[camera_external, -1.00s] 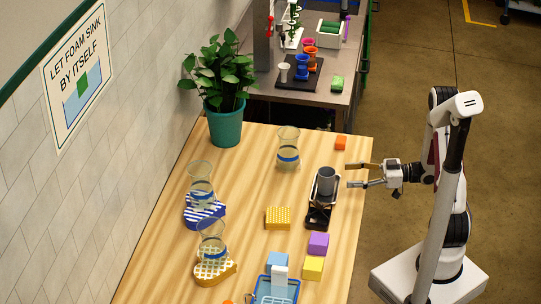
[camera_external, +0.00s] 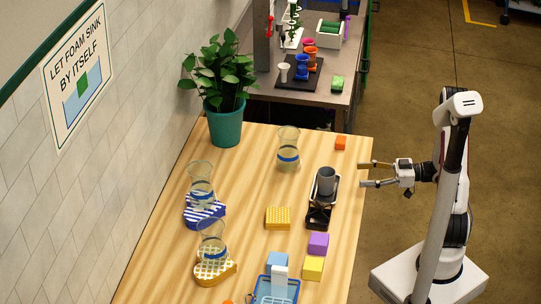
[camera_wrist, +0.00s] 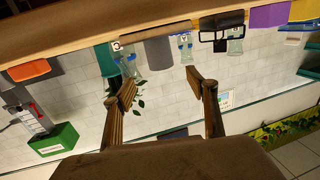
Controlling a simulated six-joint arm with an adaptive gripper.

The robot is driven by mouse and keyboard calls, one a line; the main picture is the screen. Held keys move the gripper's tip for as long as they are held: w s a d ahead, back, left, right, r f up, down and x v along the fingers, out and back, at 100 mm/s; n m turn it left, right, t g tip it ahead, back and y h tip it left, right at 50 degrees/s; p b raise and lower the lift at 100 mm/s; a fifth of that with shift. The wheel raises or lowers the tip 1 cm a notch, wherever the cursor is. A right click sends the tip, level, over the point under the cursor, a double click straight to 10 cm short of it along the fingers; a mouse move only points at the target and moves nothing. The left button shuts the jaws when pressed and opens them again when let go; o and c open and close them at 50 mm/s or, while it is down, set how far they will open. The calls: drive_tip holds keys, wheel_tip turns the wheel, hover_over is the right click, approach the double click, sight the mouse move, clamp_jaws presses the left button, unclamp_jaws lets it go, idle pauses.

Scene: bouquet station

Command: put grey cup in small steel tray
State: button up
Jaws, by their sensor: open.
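The grey cup (camera_external: 326,180) stands upright in a small steel tray (camera_external: 334,197) near the right side of the wooden table. In the wrist view the grey cup (camera_wrist: 159,52) hangs upside down near the top of the picture, with the tray's edge (camera_wrist: 207,20) next to it. My gripper (camera_external: 365,174) is open and empty, to the right of the cup and apart from it, at the table's right edge. Its two fingers also show in the wrist view (camera_wrist: 163,85) with nothing between them.
A black stand (camera_external: 318,218) sits just in front of the tray. Purple (camera_external: 318,243), yellow (camera_external: 313,267) and orange (camera_external: 341,143) blocks lie nearby. Glass vases (camera_external: 288,150) stand to the left, and a potted plant (camera_external: 225,120) at the back. The table around the orange block is clear.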

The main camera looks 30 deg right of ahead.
drive_tip(key=shift+w, duration=0.1)
drive_tip(key=shift+w+f+h, duration=0.1)
drive_tip(key=shift+w+h, duration=0.3)
drive_tip(key=shift+w, duration=0.1)
drive_tip(key=w+h, duration=0.1)
drive_tip(key=w+d+h, duration=0.1)
drive_tip(key=w, duration=0.1)
drive_tip(key=w+d+h, duration=0.1)
drive_tip(key=h, duration=0.1)
drive_tip(key=shift+w+t, duration=0.3)
drive_tip(key=s+d+r+m+h, duration=0.1)
drive_tip(key=d+r+m+h, duration=0.5)
drive_tip(key=d+r+h, duration=0.45)
drive_tip(key=s+a+r+m+g, duration=0.1)
drive_tip(key=s+a, duration=0.5)
drive_tip(key=s, duration=0.6)
drive_tip(key=s+a+r+m+g, duration=0.2)
drive_tip(key=s+a, duration=0.5)
drive_tip(key=s, duration=0.5)
drive_tip(key=shift+s+m+g+y, duration=0.25)
drive_tip(key=shift+m+g+y, duration=0.2)
drive_tip(key=shift+m+g, duration=0.55)
